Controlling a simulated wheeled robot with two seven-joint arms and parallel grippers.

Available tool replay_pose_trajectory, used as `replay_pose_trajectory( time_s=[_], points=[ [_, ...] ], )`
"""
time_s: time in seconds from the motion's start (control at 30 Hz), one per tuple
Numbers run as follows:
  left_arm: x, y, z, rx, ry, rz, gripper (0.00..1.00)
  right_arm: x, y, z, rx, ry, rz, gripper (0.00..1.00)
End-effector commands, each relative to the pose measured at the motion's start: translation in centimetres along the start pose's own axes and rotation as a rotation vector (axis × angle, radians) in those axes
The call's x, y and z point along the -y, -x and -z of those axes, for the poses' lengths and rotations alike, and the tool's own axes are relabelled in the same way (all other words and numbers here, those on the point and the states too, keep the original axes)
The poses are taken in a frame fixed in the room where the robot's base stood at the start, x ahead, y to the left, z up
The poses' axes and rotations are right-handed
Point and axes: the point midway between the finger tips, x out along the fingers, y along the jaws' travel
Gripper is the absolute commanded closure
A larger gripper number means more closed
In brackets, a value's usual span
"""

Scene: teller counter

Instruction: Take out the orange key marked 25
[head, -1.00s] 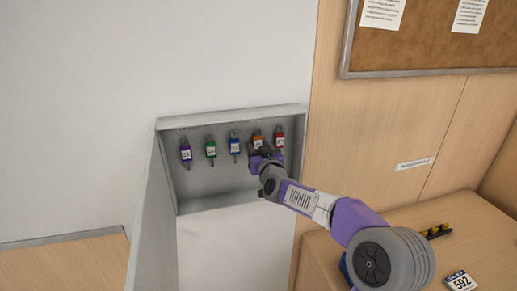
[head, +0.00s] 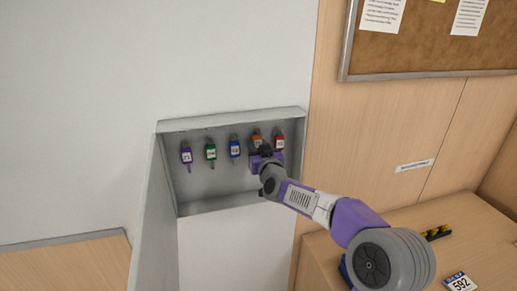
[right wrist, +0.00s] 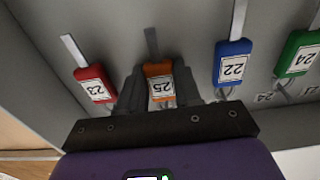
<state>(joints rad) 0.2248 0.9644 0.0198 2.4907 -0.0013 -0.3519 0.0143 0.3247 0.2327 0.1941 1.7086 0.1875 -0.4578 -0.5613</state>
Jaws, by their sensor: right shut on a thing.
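The orange key marked 25 (right wrist: 160,84) hangs in the key cabinet (head: 230,116), between the red key and the blue key. In the head view only the top of its orange tag (head: 257,139) shows above my gripper. My right gripper (right wrist: 160,96) is shut on the orange key, with one dark finger on each side of its tag. In the head view my right gripper (head: 262,153) reaches into the cabinet from the right and hides the lower part of the key. My left gripper is not in view.
The red key marked 23 (right wrist: 95,85) hangs close beside one finger. The blue key marked 22 (right wrist: 232,62) hangs on the other side, then green (head: 211,151) and purple (head: 186,155) keys. The open cabinet door (head: 150,225) stands at the left. A wooden counter (head: 470,225) is at right.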

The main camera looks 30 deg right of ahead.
Motion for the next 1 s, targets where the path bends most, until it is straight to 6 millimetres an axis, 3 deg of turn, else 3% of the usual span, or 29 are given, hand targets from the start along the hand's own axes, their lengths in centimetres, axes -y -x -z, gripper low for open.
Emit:
replay_pose_trajectory(
  time_s=[0.33, 1.0],
  points=[
    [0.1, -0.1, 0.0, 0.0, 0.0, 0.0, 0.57, 0.0, 0.2, 0.0, 0.0, 0.0, 0.0, 0.86],
    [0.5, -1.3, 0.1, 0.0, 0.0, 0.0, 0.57, 0.0, 2.9, 0.0, -0.001, 0.0, 0.0, 0.86]
  ],
)
